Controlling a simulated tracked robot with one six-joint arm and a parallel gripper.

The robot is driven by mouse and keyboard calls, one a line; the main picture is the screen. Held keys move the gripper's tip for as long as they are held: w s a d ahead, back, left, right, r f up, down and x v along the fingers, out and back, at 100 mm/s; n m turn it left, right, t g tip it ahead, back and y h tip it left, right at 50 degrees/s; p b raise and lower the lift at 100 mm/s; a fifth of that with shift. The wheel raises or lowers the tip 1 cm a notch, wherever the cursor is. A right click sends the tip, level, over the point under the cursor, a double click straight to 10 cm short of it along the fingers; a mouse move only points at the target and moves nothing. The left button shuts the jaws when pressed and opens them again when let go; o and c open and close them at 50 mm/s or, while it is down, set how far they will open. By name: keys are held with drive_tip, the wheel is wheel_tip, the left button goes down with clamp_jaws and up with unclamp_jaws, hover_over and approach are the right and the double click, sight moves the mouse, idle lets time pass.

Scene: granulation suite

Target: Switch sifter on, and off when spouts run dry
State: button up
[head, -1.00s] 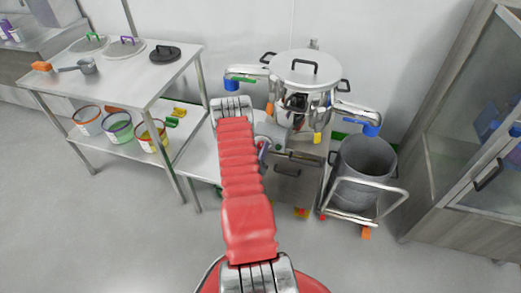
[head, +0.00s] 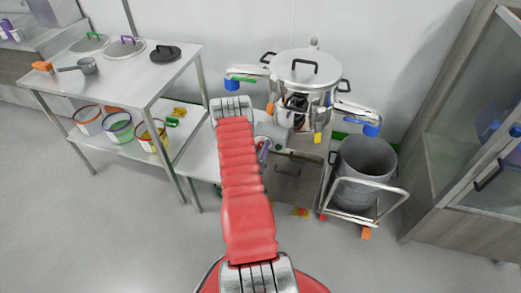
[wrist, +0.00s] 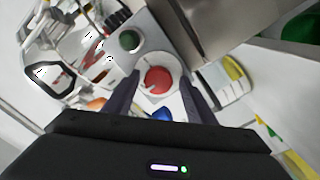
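The steel sifter (head: 303,92) with its lid stands on a cabinet against the back wall. One spout (head: 245,73) points left with a green and blue end; another spout (head: 358,115) points right with a blue end. In the wrist view a red button (wrist: 158,80) on a pale round plate lies between the fingertips of my gripper (wrist: 160,84). A green button (wrist: 129,40) is beside it on the grey panel. My gripper is open, its fingers on either side of the red button; I cannot tell whether it touches.
A grey bin (head: 364,172) in a wheeled frame stands below the right spout. A steel table (head: 125,75) with lids and a scoop is at the left, with several tubs beneath. A glass-fronted cabinet (head: 470,140) is at the right. The front floor is clear.

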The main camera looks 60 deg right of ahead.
drive_tip(key=shift+a, duration=0.1)
drive_tip(key=a, duration=0.4)
drive_tip(key=s+a, duration=0.1)
drive_tip(key=a, duration=0.4)
drive_tip(key=s+a, duration=0.1)
drive_tip(key=a, duration=0.3)
drive_tip(key=shift+s+a, duration=0.1)
drive_tip(key=shift+a, duration=0.15)
idle(0.3)
